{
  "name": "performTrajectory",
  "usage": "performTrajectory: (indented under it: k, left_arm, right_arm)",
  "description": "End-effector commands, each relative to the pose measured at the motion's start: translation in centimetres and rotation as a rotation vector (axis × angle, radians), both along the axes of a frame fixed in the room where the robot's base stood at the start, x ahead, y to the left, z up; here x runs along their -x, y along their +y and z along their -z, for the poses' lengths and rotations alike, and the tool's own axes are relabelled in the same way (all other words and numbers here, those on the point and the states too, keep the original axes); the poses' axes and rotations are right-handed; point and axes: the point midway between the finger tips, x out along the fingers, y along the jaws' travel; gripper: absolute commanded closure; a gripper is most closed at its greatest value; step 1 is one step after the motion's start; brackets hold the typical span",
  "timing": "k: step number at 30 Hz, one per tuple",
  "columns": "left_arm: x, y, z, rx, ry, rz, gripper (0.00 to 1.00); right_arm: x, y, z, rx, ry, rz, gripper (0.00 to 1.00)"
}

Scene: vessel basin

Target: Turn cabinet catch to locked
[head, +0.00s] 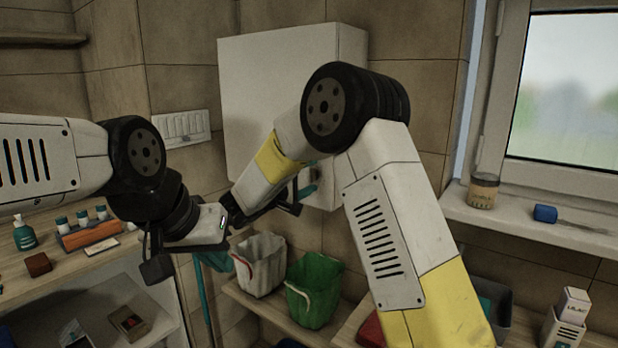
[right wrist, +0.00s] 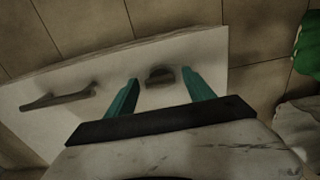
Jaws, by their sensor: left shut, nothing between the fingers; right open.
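The white cabinet (head: 262,75) hangs on the tiled wall in the head view, and its face (right wrist: 100,125) fills much of the right wrist view. The catch (right wrist: 160,76) is a small dark knob on that face; my right arm hides it in the head view. My right gripper (right wrist: 160,80) is open, its teal fingers on either side of the catch in the picture. I cannot tell whether they touch it. In the head view the right gripper (head: 308,182) is at the cabinet's lower part. My left gripper (head: 216,260) is shut and empty, lower and to the left.
A bar handle (right wrist: 58,97) sits on the cabinet face left of the catch. A wooden shelf (head: 75,268) with bottles is at left; a window sill (head: 520,226) at right.

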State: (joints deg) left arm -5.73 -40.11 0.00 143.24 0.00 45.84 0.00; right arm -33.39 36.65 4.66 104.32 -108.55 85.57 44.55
Motion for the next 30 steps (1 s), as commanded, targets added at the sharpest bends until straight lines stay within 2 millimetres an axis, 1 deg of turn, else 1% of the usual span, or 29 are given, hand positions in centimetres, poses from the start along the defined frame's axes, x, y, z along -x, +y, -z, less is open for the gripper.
performTrajectory:
  k: [1, 2, 3, 5, 6, 8, 9, 10, 11, 20, 26, 30]
  left_arm:
    - [0.0, 0.0, 0.0, 0.0, 0.0, 0.0, 1.0]
    - [0.0, 0.0, 0.0, 0.0, 0.0, 0.0, 1.0]
    - [0.0, 0.0, 0.0, 0.0, 0.0, 0.0, 1.0]
    - [0.0, 0.0, 0.0, 0.0, 0.0, 0.0, 1.0]
    - [0.0, 0.0, 0.0, 0.0, 0.0, 0.0, 1.0]
    - [0.0, 0.0, 0.0, 0.0, 0.0, 0.0, 1.0]
    - [0.0, 0.0, 0.0, 0.0, 0.0, 0.0, 1.0]
    - [0.0, 0.0, 0.0, 0.0, 0.0, 0.0, 1.0]
    - [0.0, 0.0, 0.0, 0.0, 0.0, 0.0, 1.0]
    - [0.0, 0.0, 0.0, 0.0, 0.0, 0.0, 1.0]
    - [0.0, 0.0, 0.0, 0.0, 0.0, 0.0, 1.0]
    - [0.0, 0.0, 0.0, 0.0, 0.0, 0.0, 1.0]
  right_arm:
    - [0.01, 0.01, 0.01, 0.0, 0.0, 0.0, 0.38]
    - [0.01, 0.01, 0.01, 0.0, 0.0, 0.0, 0.44]
    - [0.01, 0.01, 0.01, 0.0, 0.0, 0.0, 0.52]
    - [0.02, 0.0, 0.01, 0.0, 0.0, 0.0, 0.64]
    - [0.02, 0.0, 0.02, 0.0, 0.0, 0.0, 0.72]
    - [0.02, 0.0, 0.02, 0.0, 0.0, 0.0, 0.83]
    - [0.02, 0.0, 0.02, -0.001, 0.001, 0.0, 0.91]
    - [0.03, 0.01, 0.02, -0.001, 0.001, 0.0, 0.97]
    - [0.03, 0.01, 0.03, -0.001, 0.001, 0.0, 1.0]
    - [0.04, 0.0, 0.03, 0.035, 0.025, 0.0, 1.0]
    - [0.05, 0.06, 0.03, 0.125, 0.09, -0.001, 1.0]
    - [0.07, 0.06, 0.04, 0.219, 0.16, 0.0, 1.0]
